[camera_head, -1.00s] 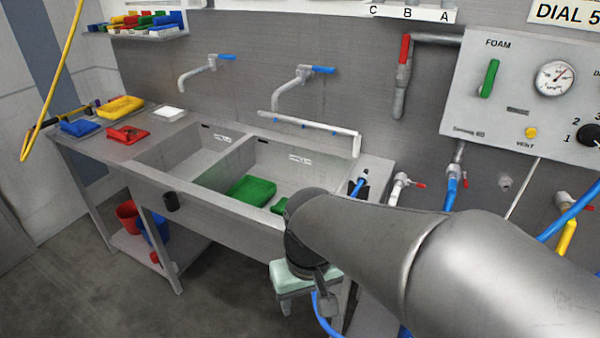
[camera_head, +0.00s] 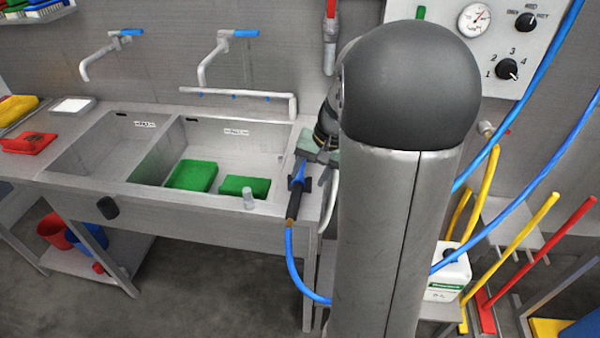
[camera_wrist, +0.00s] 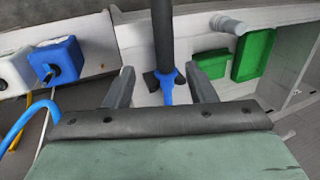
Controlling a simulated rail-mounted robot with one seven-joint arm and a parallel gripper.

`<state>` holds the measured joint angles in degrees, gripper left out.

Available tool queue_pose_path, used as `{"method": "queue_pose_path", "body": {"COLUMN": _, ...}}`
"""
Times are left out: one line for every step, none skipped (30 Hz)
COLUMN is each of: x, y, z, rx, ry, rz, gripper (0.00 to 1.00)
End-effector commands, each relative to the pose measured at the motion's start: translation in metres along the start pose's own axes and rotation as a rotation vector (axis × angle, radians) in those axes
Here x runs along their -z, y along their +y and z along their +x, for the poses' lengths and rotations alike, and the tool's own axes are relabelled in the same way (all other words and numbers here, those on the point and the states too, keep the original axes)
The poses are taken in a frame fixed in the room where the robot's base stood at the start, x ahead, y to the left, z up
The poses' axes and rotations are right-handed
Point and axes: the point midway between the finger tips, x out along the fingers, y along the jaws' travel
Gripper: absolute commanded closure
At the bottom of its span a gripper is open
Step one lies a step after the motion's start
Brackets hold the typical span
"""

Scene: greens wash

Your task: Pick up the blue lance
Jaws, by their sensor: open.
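The blue lance (camera_head: 300,172) stands at the sink bench's right end, with a blue upper part, a black grip and a blue hose hanging below. In the wrist view the lance (camera_wrist: 163,40) shows as a dark rod with a blue part and small dark brackets beside it. My gripper (camera_wrist: 160,72) is open, one finger to each side of the lance in that picture. I cannot tell whether the lance is at finger depth; no contact shows. In the head view my gripper (camera_head: 316,152) is close to the lance's top, partly hidden by my arm.
Blue and yellow hoses, a white canister (camera_head: 450,273) and coloured poles crowd the right. Floor is clear in front of the bench.

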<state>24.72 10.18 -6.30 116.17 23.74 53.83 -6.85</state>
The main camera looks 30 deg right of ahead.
Motion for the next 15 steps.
{"method": "queue_pose_path", "body": {"x": -0.001, "y": 0.000, "z": 0.008, "rx": 0.000, "ry": -0.005, "rz": 0.001, "gripper": 0.49}}
{"method": "queue_pose_path", "body": {"x": -0.001, "y": -0.001, "z": 0.012, "rx": 0.000, "ry": -0.004, "rz": 0.000, "gripper": 0.49}}
{"method": "queue_pose_path", "body": {"x": 0.000, "y": -0.001, "z": 0.016, "rx": 0.000, "ry": -0.002, "rz": -0.001, "gripper": 0.49}}
{"method": "queue_pose_path", "body": {"x": 0.000, "y": -0.001, "z": 0.019, "rx": 0.000, "ry": -0.002, "rz": -0.002, "gripper": 0.49}}
{"method": "queue_pose_path", "body": {"x": 0.000, "y": -0.001, "z": 0.021, "rx": 0.000, "ry": -0.002, "rz": -0.002, "gripper": 0.49}}
{"method": "queue_pose_path", "body": {"x": 0.000, "y": 0.000, "z": 0.023, "rx": 0.000, "ry": -0.001, "rz": -0.001, "gripper": 0.49}}
{"method": "queue_pose_path", "body": {"x": 0.000, "y": -0.001, "z": 0.025, "rx": 0.000, "ry": -0.001, "rz": -0.001, "gripper": 0.49}}
{"method": "queue_pose_path", "body": {"x": -0.001, "y": -0.001, "z": 0.026, "rx": 0.000, "ry": -0.002, "rz": -0.001, "gripper": 0.49}}
{"method": "queue_pose_path", "body": {"x": -0.001, "y": -0.001, "z": 0.029, "rx": 0.000, "ry": -0.003, "rz": -0.001, "gripper": 0.49}}
{"method": "queue_pose_path", "body": {"x": -0.001, "y": -0.002, "z": 0.032, "rx": 0.000, "ry": -0.003, "rz": -0.001, "gripper": 0.49}}
{"method": "queue_pose_path", "body": {"x": -0.001, "y": -0.003, "z": 0.035, "rx": 0.000, "ry": -0.003, "rz": 0.000, "gripper": 0.49}}
{"method": "queue_pose_path", "body": {"x": -0.001, "y": -0.004, "z": 0.041, "rx": -0.001, "ry": -0.005, "rz": 0.000, "gripper": 0.49}}
{"method": "queue_pose_path", "body": {"x": -0.001, "y": -0.005, "z": 0.045, "rx": -0.001, "ry": -0.005, "rz": 0.000, "gripper": 0.49}}
{"method": "queue_pose_path", "body": {"x": -0.002, "y": -0.006, "z": 0.050, "rx": -0.001, "ry": -0.005, "rz": -0.001, "gripper": 0.49}}
{"method": "queue_pose_path", "body": {"x": -0.002, "y": -0.007, "z": 0.057, "rx": -0.001, "ry": -0.006, "rz": -0.001, "gripper": 0.49}}
